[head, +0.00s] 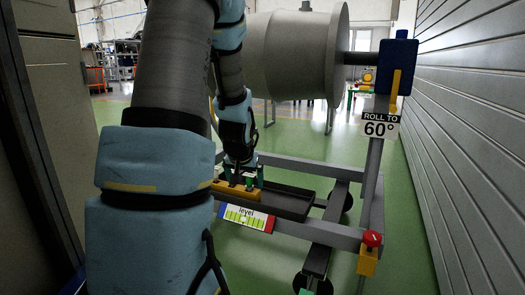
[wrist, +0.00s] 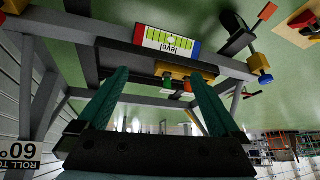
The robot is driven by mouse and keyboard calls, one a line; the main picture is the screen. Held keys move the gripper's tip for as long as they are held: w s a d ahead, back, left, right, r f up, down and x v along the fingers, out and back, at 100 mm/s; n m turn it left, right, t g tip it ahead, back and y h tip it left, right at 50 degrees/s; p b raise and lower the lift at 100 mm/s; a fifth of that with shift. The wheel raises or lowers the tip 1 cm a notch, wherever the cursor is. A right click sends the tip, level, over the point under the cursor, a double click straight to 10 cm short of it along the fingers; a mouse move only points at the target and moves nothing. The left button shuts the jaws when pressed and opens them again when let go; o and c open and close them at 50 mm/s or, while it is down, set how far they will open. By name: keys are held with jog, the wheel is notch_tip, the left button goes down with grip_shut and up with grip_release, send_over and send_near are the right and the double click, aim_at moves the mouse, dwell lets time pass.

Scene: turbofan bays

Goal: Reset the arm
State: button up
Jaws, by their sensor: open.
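My arm reaches down over the grey stand in the head view. My gripper (head: 243,184) is at the tray (head: 290,207) on the stand, just above a yellow block (head: 236,192). In the wrist view my gripper (wrist: 160,78) is open, with its two green fingers spread wide. The yellow block (wrist: 173,70) shows between and beyond the fingertips, and nothing is clearly held. A "level" gauge plate (head: 246,217) with red and blue ends is on the tray's front; it also shows in the wrist view (wrist: 168,41). My arm hides part of the stand.
A large grey cylinder (head: 300,55) is above the stand. A post with a blue head (head: 397,66) carries a "ROLL TO 60°" sign (head: 380,126). A red knob on a yellow box (head: 368,262) is at the lower right. A slatted wall (head: 475,130) bounds the right; green floor lies between.

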jog(key=s+a+r+g+p, duration=0.15)
jog(key=s+g, duration=0.35)
jog(key=s, duration=1.5)
notch_tip(320, 180, up, 35)
jog(key=p, duration=3.4)
jog(key=shift+w+r+n, duration=0.15)
jog(key=shift+w+n, duration=0.25)
jog(key=shift+w, duration=0.05)
